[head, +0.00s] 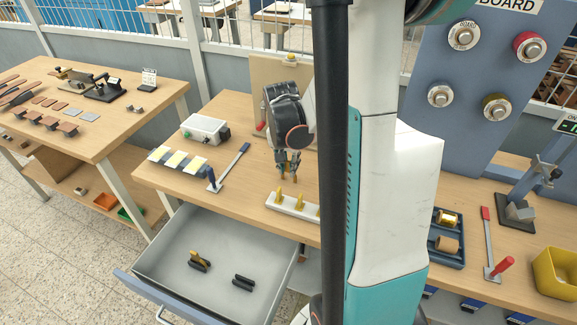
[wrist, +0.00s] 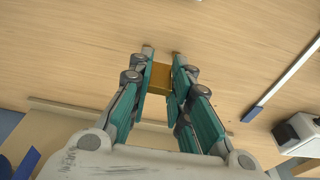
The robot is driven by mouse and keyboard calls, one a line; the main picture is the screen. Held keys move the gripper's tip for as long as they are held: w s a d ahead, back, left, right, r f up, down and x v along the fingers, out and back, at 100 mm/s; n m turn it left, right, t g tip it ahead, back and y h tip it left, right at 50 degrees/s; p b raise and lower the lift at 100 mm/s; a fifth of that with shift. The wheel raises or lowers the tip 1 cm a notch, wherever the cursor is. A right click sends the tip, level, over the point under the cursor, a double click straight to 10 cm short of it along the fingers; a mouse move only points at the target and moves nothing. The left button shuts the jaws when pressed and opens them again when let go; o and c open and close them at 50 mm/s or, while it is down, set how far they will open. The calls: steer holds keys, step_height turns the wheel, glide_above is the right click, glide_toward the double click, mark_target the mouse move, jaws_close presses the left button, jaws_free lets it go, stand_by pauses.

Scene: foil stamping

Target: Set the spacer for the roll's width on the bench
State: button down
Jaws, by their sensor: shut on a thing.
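My gripper (head: 288,172) is low over the wooden bench, behind a white strip. In the wrist view its fingers (wrist: 160,62) are closed on a small brass-coloured block, the likely spacer (wrist: 160,78). I cannot tell whether the block touches the bench. The white strip (head: 278,203) carries brass-coloured upright pieces; its right end is hidden by my arm. A blue tray (head: 459,264) at the right holds two rolls, a gold one (head: 447,218) and a tan one (head: 446,243).
An open drawer (head: 170,270) below the bench front holds black holders (head: 243,283), one with a brass piece (head: 196,256). A yellow bin (head: 558,272) is far right.

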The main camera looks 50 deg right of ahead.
steer(key=c, duration=1.9)
jaws_free()
steer(key=shift+f, duration=0.15)
steer(key=o, duration=0.4)
steer(key=r+p, duration=0.1)
steer(key=r, duration=0.3)
steer(key=a+r+p, duration=0.1)
steer(key=r, duration=0.3)
steer(key=a+r+p, duration=0.1)
steer(key=r, duration=0.3)
steer(key=shift+s+r+p, duration=0.15)
steer(key=shift+s+p, duration=0.25)
